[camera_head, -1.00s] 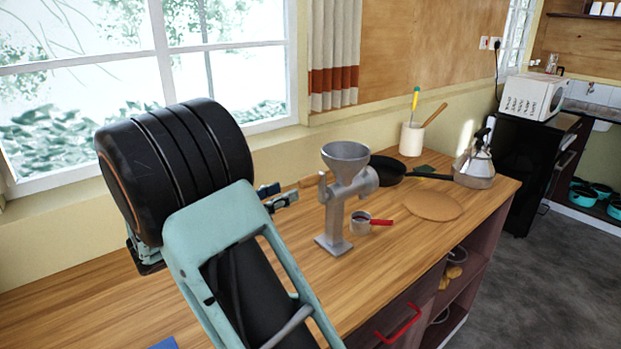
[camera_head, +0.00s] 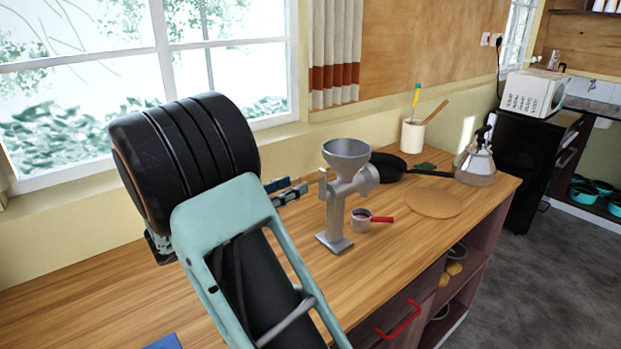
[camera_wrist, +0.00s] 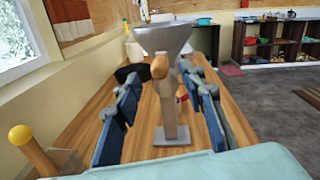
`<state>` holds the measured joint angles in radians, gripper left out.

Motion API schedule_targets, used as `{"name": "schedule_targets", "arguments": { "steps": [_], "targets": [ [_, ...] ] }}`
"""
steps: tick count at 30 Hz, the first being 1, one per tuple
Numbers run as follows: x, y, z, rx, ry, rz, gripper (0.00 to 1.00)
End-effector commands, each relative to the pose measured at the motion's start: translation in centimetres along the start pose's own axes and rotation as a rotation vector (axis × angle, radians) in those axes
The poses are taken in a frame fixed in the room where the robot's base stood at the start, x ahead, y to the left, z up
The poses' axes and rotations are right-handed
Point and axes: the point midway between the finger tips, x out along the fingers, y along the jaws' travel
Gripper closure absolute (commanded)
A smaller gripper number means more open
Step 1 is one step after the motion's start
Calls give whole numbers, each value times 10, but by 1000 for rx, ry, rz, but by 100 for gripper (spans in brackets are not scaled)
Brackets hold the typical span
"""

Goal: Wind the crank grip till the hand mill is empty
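The grey metal hand mill (camera_head: 337,205) stands upright on the wooden counter, its funnel hopper on top. It also fills the middle of the wrist view (camera_wrist: 170,112). The wooden crank grip (camera_wrist: 159,67) shows end-on in front of the mill, below the hopper. My gripper (camera_head: 287,191) is just left of the mill in the head view. In the wrist view my gripper (camera_wrist: 161,82) is open, its blue-padded fingers spread to either side of the grip and mill, with clear gaps. Contact with the grip is not visible. The hopper's contents cannot be seen.
A small cup with a red handle (camera_head: 361,220) stands right of the mill base. A black pan (camera_head: 388,168), a round board (camera_head: 433,203), a kettle (camera_head: 474,164) and a utensil pot (camera_head: 412,136) are farther right. A yellow-tipped wooden rod (camera_wrist: 32,150) shows at lower left.

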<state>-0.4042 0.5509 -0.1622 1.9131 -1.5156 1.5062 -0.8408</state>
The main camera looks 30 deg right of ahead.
Motion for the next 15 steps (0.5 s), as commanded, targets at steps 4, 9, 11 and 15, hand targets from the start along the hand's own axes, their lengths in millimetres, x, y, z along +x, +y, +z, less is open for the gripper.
{"name": "schedule_targets", "arguments": {
  "steps": [4,9,11,15],
  "targets": [
    [6,0,0,-1,0,-1,63],
    [13,0,0,-1,-1,-1,63],
    [16,0,0,-1,-1,-1,63],
    [21,0,0,-1,-1,-1,63]
  ]
}}
